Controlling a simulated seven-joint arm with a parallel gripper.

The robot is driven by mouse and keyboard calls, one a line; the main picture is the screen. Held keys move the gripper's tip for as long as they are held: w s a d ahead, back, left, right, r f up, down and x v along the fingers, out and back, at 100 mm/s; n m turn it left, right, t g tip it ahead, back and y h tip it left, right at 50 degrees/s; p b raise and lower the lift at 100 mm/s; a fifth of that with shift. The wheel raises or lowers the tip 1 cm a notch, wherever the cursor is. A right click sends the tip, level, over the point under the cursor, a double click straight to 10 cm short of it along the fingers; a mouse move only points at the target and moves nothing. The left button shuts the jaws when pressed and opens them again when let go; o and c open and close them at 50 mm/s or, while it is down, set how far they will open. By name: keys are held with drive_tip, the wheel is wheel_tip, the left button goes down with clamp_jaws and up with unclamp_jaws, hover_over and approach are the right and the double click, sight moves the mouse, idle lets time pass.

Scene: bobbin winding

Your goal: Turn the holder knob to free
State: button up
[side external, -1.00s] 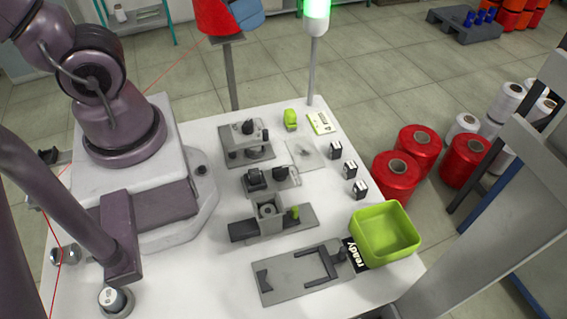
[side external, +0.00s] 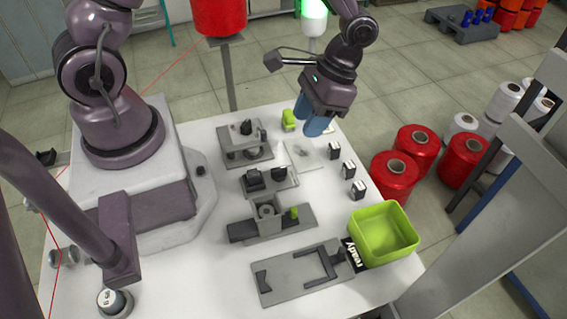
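My gripper (side external: 313,126), with blue fingers, hangs above the back right part of the white table, just right of a small lime-green object (side external: 289,119). I cannot tell whether the fingers are apart, and nothing is visible between them. A round knob with a pale marked top (side external: 112,300) sits at the table's front left, far from my gripper. A grey holder block with a round opening (side external: 266,211) stands on a dark base, with a small green knob (side external: 295,213) beside it. I cannot tell which one is the holder knob, and no setting is readable.
Grey fixtures (side external: 246,155) line the table's middle, with a flat grey plate fixture (side external: 285,283) at the front. Small dark-and-white blocks (side external: 348,169) stand to their right. A green bin (side external: 384,233) is at the right edge. A red spool (side external: 219,14) on a post stands behind.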

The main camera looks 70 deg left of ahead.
sight(283, 167)
drive_tip(key=x, duration=1.2)
drive_tip(key=shift+f, duration=0.25)
clamp_jaws()
